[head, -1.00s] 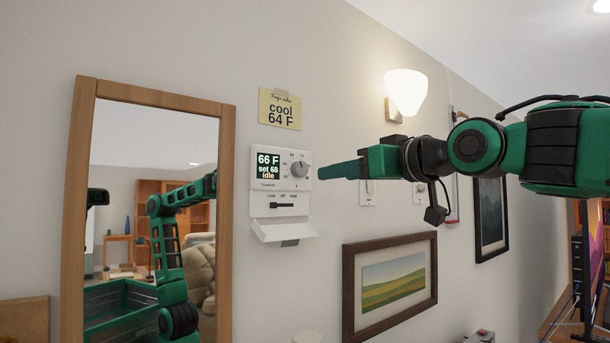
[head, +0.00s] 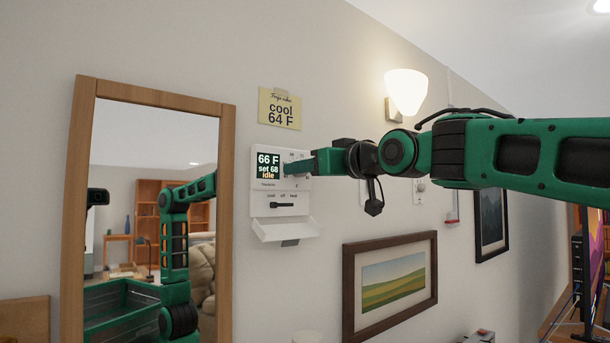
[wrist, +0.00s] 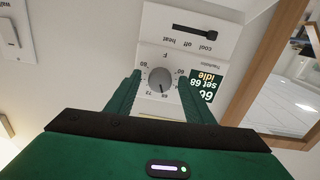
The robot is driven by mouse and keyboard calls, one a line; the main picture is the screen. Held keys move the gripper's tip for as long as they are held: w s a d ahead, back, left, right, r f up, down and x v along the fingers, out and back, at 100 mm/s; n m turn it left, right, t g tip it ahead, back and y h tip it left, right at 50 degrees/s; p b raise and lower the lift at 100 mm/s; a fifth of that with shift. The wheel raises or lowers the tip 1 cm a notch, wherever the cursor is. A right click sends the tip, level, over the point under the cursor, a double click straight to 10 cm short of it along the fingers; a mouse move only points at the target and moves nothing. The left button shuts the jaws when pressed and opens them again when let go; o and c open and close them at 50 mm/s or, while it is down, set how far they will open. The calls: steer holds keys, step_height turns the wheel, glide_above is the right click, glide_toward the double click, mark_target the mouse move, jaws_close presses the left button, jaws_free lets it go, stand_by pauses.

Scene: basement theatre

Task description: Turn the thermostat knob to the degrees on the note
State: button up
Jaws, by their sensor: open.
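The white thermostat (head: 258,210) is on the wall; its screen (head: 268,166) reads 66 F, set 68, idle. The yellow note (head: 279,108) above it reads cool 64 F. My gripper (head: 290,167) is at the thermostat's right half and covers the knob in the head view. In the wrist view, which is upside down, the round grey knob (wrist: 160,79) lies between the two open fingers (wrist: 159,76), with a gap on each side. Its dark pointer mark faces the picture's bottom. The mode slider (wrist: 211,34) is at the cool end.
A wood-framed mirror (head: 77,200) stands left of the thermostat. An open white flap (head: 283,230) juts out below it. A framed landscape (head: 390,282) hangs lower right, and a lit wall lamp (head: 406,92) is upper right. Wall switches (head: 420,191) are behind my arm.

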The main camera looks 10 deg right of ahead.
steer(key=c, duration=1)
steer(key=shift+c, duration=0.2)
steer(key=shift+n, duration=0.3)
steer(key=n, duration=0.8)
steer(key=shift+w+n, duration=0.1)
steer(key=shift+n, duration=0.2)
steer(key=shift+f, duration=0.1)
steer(key=o, duration=1)
